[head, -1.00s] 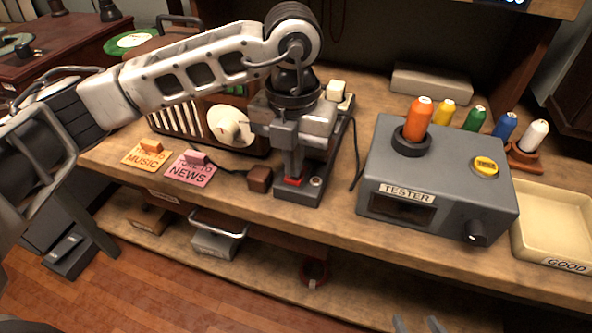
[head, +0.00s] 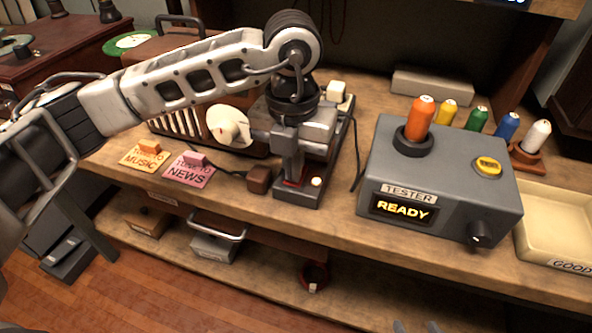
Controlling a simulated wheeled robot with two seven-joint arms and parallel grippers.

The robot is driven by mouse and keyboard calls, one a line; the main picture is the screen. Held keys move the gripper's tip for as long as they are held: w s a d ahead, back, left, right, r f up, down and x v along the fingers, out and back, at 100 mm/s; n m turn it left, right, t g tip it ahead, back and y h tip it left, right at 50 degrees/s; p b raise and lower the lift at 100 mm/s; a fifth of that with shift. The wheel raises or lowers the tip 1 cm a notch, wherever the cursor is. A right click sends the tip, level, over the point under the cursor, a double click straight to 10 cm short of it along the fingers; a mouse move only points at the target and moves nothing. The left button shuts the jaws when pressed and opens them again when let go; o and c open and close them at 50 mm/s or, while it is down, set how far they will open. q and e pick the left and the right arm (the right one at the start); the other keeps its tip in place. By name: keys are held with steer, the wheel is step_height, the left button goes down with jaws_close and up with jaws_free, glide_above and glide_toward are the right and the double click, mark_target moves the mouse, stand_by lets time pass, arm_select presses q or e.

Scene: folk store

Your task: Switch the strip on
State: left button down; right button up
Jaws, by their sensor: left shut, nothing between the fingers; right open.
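The dark power strip (head: 298,196) lies on the workbench, running away from its front edge. Its round indicator (head: 316,182) glows warm white. The red switch (head: 291,184) beside it is mostly hidden by my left gripper. My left gripper (head: 292,178) is shut and empty, pointing down with its fingertips at the switch; I cannot tell whether they still press it. The tester (head: 440,190) to the right shows a lit "READY" display. Only the fingertips of my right gripper (head: 416,327) show at the bottom edge, open and away from the strip.
A radio (head: 178,124) stands behind the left arm. "Music" (head: 145,155) and "News" (head: 189,171) cards lie left of the strip, near a brown plug block (head: 259,180). Thread spools (head: 507,126) and a "GOOD" tray (head: 560,215) are on the right.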

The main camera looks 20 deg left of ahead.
arm_select(q)
step_height(320, 180, up, 7)
steer(key=p, duration=0.4)
stand_by(0.4)
